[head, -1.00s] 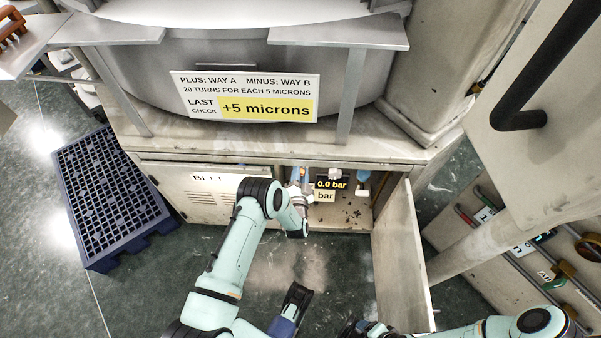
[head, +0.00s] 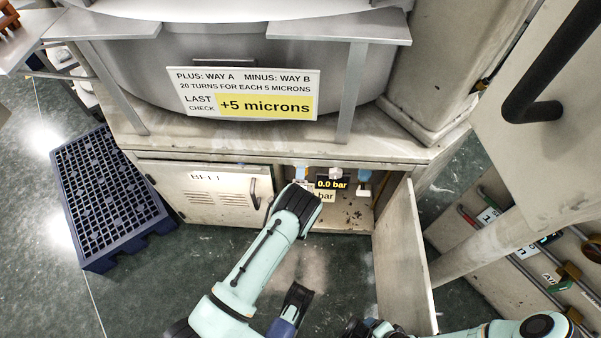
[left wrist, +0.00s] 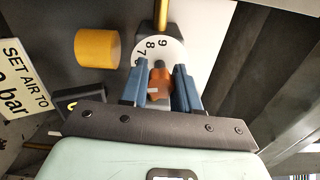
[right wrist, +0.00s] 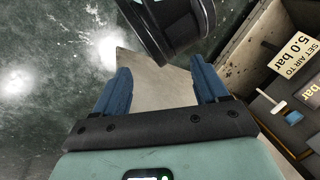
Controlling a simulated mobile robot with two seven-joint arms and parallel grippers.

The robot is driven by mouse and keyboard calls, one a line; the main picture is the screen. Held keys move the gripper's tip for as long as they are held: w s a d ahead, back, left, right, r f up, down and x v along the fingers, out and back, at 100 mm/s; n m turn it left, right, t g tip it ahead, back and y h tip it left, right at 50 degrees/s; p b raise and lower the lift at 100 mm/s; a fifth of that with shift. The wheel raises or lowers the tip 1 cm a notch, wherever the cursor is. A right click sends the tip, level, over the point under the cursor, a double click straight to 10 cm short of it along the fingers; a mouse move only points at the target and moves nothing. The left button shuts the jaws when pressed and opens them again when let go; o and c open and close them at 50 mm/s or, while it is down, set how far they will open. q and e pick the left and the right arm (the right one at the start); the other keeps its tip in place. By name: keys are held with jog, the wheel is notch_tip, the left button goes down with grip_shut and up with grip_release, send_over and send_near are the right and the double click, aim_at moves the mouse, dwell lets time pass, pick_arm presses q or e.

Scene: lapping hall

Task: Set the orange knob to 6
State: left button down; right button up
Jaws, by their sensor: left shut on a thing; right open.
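The orange knob (left wrist: 160,82) sits on a white dial with black digits (left wrist: 147,50) in the left wrist view. A 7 and an 8 are readable; another digit by them reads as 9 or 6. A pale mark shows on the knob's near side. My left gripper (left wrist: 161,70) is shut on the knob, a blue finger on each side. In the head view, my left arm hides the knob and fingertips inside the open low cabinet (head: 350,218). My right gripper (right wrist: 158,84) is open and empty in the right wrist view.
A display (head: 331,184) reads 0.0 bar. A sign (right wrist: 296,55) says to set air to 5.0 bar. A yellow cylinder (left wrist: 97,48) stands near the dial. The open cabinet door (head: 402,260) bounds the right side. A blue pallet (head: 100,200) lies left on the floor.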

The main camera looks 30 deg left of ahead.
pick_arm(q)
jog(key=shift+s+a+m, duration=0.1)
jog(key=shift+m, duration=0.8)
pick_arm(e)
jog(key=shift+w+d+f, duration=0.2)
jog(key=shift+w+f, duration=0.05)
jog(key=shift+w, duration=0.2)
pick_arm(q)
jog(key=c, duration=0.8)
grip_release()
jog(key=p+v, duration=0.2)
jog(key=v, duration=1.1)
jog(key=shift+s, duration=0.2)
pick_arm(e)
jog(key=shift+g+y, duration=0.3)
jog(key=shift+g, duration=0.2)
jog(key=s+r, duration=0.1)
jog(key=s+a+r, duration=0.1)
jog(key=s, duration=0.1)
jog(key=shift+s+a+r, duration=0.35)
jog(key=shift+a+r, duration=0.05)
